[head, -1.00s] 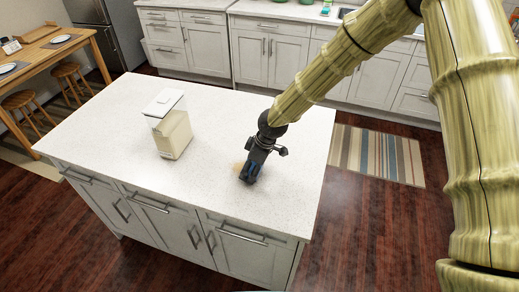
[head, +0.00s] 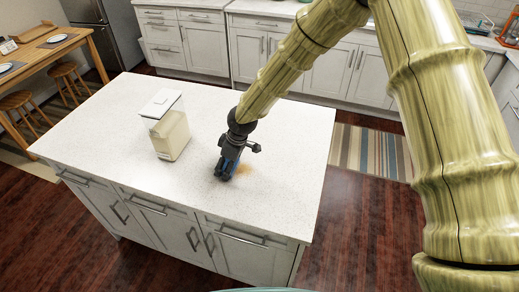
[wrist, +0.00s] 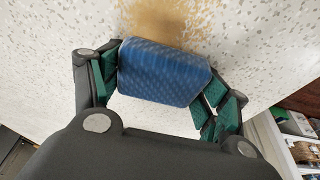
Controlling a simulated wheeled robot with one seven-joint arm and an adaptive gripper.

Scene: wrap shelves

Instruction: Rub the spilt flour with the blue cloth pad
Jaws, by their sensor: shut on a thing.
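The blue cloth pad (wrist: 165,72) sits between the green-lined fingers of my gripper (wrist: 160,85) in the wrist view. My gripper is shut on it. In the head view my gripper (head: 226,172) points down at the island top, with a bit of the blue pad (head: 228,166) showing. The spilt flour (wrist: 165,22) is a tan smear on the white speckled top, just beyond the pad in the wrist view. In the head view the flour (head: 243,171) lies just right of my gripper. I cannot tell whether the pad presses on the top.
A clear canister with a white lid (head: 166,125) stands on the island (head: 110,120), left of my gripper. The top is otherwise clear. The island's front edge is near my gripper. A striped rug (head: 375,152) lies on the floor to the right.

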